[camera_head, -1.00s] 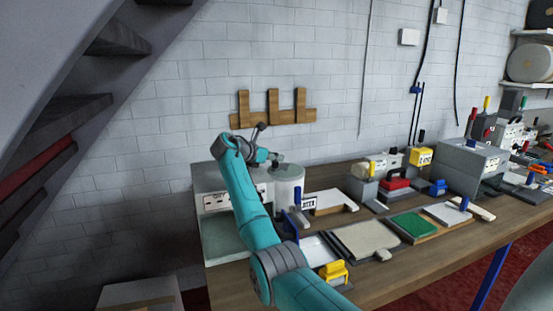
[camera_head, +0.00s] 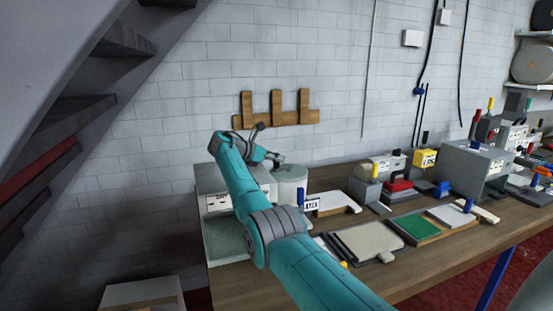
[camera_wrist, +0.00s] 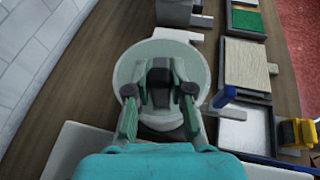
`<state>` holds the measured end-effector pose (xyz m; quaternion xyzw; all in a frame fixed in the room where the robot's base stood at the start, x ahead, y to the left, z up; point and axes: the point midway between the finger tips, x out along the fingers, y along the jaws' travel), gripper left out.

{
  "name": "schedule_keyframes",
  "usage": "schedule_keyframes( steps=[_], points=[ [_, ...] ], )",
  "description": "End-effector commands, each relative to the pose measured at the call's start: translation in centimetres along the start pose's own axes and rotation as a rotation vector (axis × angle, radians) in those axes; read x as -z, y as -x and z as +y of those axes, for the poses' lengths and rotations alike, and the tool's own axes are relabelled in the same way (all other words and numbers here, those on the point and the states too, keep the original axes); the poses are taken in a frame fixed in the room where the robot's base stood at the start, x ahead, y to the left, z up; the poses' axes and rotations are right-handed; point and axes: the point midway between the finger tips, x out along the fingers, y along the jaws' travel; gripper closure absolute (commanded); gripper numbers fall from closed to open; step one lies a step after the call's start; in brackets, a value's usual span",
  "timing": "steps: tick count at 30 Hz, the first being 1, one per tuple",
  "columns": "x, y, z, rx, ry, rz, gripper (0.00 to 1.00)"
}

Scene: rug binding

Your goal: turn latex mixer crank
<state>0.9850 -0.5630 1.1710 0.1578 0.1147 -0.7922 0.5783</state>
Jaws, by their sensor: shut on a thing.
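The latex mixer (camera_head: 291,184) is a pale grey-green drum at the back left of the bench, beside a grey box-shaped unit. My gripper (camera_head: 274,158) is over the drum's top, with my teal arm reaching up from the lower right. In the wrist view, the round mixer top (camera_wrist: 196,62) lies under my gripper (camera_wrist: 160,88). The two green fingers with dark tips straddle a dark piece near the middle of the lid. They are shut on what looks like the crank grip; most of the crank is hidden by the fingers.
A brick wall with a wooden rack (camera_head: 275,108) stands close behind the mixer. A blue upright handle (camera_wrist: 224,97) rises beside the drum. Right of it are a beige pad (camera_head: 368,240), a green pad (camera_head: 415,228) and a yellow block (camera_wrist: 300,134).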

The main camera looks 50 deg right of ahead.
Motion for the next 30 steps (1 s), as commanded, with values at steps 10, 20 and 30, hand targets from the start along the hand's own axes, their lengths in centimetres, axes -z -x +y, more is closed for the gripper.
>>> schedule_keyframes(
  steps=[10,20,30],
  points=[
    [0.1,0.0,0.0,0.000,0.001,0.001,1.00],
    [0.1,0.0,0.0,0.000,0.001,0.000,0.52],
    [0.1,2.8,0.1,-0.003,0.001,0.000,0.52]
  ],
)
